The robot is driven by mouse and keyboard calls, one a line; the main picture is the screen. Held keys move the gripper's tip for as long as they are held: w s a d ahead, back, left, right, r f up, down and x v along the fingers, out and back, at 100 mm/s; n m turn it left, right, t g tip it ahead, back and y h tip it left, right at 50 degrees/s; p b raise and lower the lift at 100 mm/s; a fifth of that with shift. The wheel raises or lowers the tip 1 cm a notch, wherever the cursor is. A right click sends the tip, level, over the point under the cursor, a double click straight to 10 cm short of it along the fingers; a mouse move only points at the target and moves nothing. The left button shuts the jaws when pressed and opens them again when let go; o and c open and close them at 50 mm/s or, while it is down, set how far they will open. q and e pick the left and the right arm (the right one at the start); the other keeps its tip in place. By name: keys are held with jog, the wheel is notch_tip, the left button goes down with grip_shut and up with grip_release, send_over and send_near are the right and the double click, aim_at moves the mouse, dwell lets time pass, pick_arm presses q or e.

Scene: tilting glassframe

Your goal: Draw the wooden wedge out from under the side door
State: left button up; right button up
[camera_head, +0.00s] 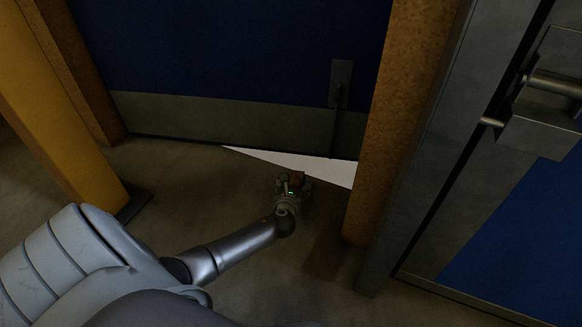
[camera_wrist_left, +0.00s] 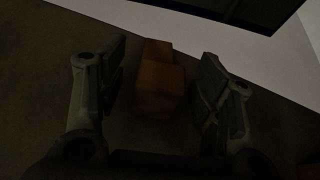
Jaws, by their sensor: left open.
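The wooden wedge (camera_wrist_left: 158,85) is an orange-brown block on the floor. In the left wrist view it lies between the two open fingers of my left gripper (camera_wrist_left: 162,90), with dark gaps on both sides. In the head view only a small brown part of the wedge (camera_head: 298,177) shows at the left gripper (camera_head: 293,181). The side door (camera_head: 230,70) is dark blue with a grey kick plate, and stands behind the gripper. The wedge's far end points toward the door; whether it reaches under it I cannot tell. My right gripper is not in view.
A bright white strip (camera_head: 300,164) lies on the floor along the door's lower right. A rusty post (camera_head: 395,110) stands close right of the gripper, and a yellow post (camera_head: 60,110) at the left. Another door with a handle (camera_head: 550,85) is at far right. Floor left of the gripper is clear.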

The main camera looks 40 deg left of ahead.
pick_arm(q)
jog(key=v, duration=1.1)
jog(key=shift+s, duration=0.1)
dwell(0.4)
